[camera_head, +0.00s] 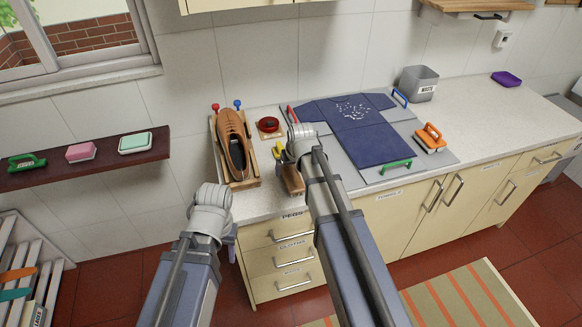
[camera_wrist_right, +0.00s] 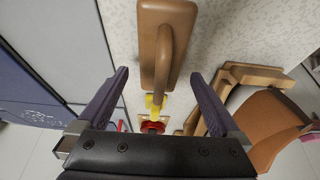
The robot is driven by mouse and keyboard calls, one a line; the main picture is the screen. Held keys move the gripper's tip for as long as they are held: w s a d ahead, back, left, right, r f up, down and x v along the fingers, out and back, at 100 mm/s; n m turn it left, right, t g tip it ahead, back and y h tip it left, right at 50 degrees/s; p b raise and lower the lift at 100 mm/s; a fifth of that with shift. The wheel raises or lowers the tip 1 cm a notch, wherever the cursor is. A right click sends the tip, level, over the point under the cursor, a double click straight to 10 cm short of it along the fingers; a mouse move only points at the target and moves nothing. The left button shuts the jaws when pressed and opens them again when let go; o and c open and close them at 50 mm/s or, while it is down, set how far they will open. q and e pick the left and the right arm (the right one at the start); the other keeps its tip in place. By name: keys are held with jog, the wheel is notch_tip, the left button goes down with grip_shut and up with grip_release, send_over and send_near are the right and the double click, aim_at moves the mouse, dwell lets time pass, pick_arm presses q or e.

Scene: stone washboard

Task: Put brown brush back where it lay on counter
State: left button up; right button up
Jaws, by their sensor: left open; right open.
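The brown brush (camera_head: 292,181) is on the counter near its front edge, partly hidden by my right arm. In the right wrist view the brush (camera_wrist_right: 150,45) shows as a brown block with an arched handle on the pale counter. My right gripper (camera_head: 297,150) is above the counter by the brush. In the right wrist view its fingers (camera_wrist_right: 158,76) are spread, with the handle's end between and just beyond the tips, and no finger visibly gripping it. My left gripper (camera_head: 232,243) hangs in front of the counter, away from the brush, mostly hidden by its wrist.
A brown shoe (camera_head: 234,150) sits in a wooden holder left of the brush. A red tin (camera_head: 268,125) and a yellow item (camera_head: 279,152) lie nearby. A bin (camera_head: 418,84) stands behind.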

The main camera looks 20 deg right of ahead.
jog(key=p+v, duration=0.7)
jog(key=v, duration=0.2)
jog(key=shift+r+p, duration=0.2)
jog(key=shift+p, duration=0.15)
jog(key=s+a+n+g, duration=0.1)
jog(key=s+a+g, duration=0.1)
jog(key=s+a, duration=0.4)
jog(key=s+a+f+n+g+h, duration=0.1)
jog(key=s+a, duration=0.6)
jog(key=s, duration=0.7)
jog(key=shift+s+a+f+n+g+h, duration=0.35)
jog(key=shift+n+g, duration=0.35)
jog(key=shift+g, duration=0.3)
jog(key=shift+d, duration=0.1)
